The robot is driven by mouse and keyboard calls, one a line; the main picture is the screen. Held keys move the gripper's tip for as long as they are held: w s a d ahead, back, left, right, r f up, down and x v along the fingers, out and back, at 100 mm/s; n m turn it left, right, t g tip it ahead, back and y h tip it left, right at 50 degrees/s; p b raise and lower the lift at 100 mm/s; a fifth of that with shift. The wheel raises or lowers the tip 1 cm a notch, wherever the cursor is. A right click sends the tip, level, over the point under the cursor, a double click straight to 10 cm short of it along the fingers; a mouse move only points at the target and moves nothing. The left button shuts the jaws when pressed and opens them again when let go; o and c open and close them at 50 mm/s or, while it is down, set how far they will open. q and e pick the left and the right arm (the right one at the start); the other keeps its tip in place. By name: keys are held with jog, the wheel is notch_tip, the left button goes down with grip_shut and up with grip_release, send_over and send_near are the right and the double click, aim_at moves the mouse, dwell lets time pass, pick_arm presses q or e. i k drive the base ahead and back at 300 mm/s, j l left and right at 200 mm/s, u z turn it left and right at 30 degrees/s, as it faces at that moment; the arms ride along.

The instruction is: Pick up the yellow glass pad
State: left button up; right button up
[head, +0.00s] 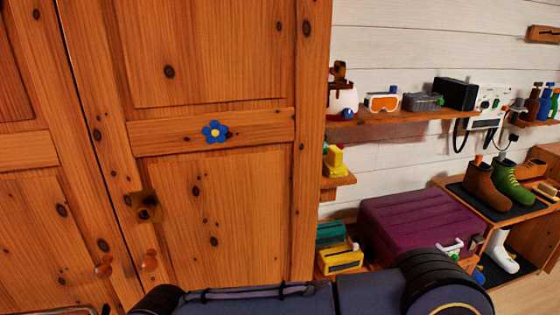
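A small yellow block-like thing (335,160) sits on a short wooden shelf, just right of the wardrobe and partly hidden by its edge. A yellow box-like thing (340,260) with dark markings stands lower, near a teal one (330,233). I cannot tell which of the yellow things, if either, is the glass pad. Neither of my grippers is in view. A dark blue padded part, apparently of my own body, crosses the bottom of the head view.
A closed wooden wardrobe (215,200) with a blue flower fills the left. A purple chest (415,222) stands right of it. A wall shelf (400,117) holds goggles (382,103) and boxes. A boot rack (500,205) stands at the right, with bare floor (515,295) before it.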

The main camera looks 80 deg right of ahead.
aim_at(334, 166)
jog(key=z, duration=3.25)
jog(key=l+u, duration=0.2)
jog(key=l, duration=0.15)
jog(key=k+l+u, duration=0.2)
jog(key=l, duration=0.15)
